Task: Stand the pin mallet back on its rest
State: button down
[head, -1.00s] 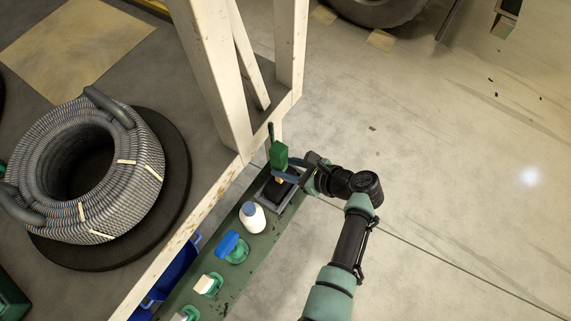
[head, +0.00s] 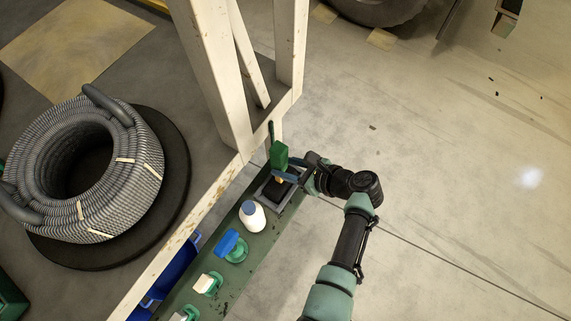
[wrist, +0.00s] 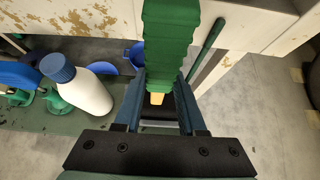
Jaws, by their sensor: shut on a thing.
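The pin mallet has a ribbed green head (head: 279,154) and a short yellowish handle part below it (wrist: 157,98). My gripper (head: 283,177) is shut on the mallet just under the head, with the head uppermost. In the wrist view its blue fingers (wrist: 157,108) stand either side of the yellowish part. A grey tray with a dark inside (head: 270,196), apparently the rest, lies below at the far end of the green shelf. The fingers hide the mallet's lower end, so I cannot tell whether it touches the tray.
A white bottle with a blue cap (head: 252,216) stands beside the tray. A blue-topped green item (head: 232,246) and further items line the green shelf (head: 246,262). A thin green rod (wrist: 207,50) is near the mallet head. A white post (head: 213,80) rises close behind.

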jog(key=shift+r, duration=0.1)
jog(key=c, duration=0.5)
grip_release()
jog(key=shift+o, duration=0.5)
jog(key=shift+s+f, duration=0.1)
jog(key=shift+f, duration=0.1)
jog(key=shift+r, duration=0.15)
jog(key=shift+s+d+r+p, duration=0.1)
jog(key=shift+d+r+p, duration=0.1)
jog(key=shift+p, duration=0.1)
jog(key=p+v, duration=0.4)
jog(key=v, duration=0.3)
jog(key=shift+p, duration=0.4)
jog(key=shift+s+d, duration=0.15)
jog(key=shift+d, duration=0.05)
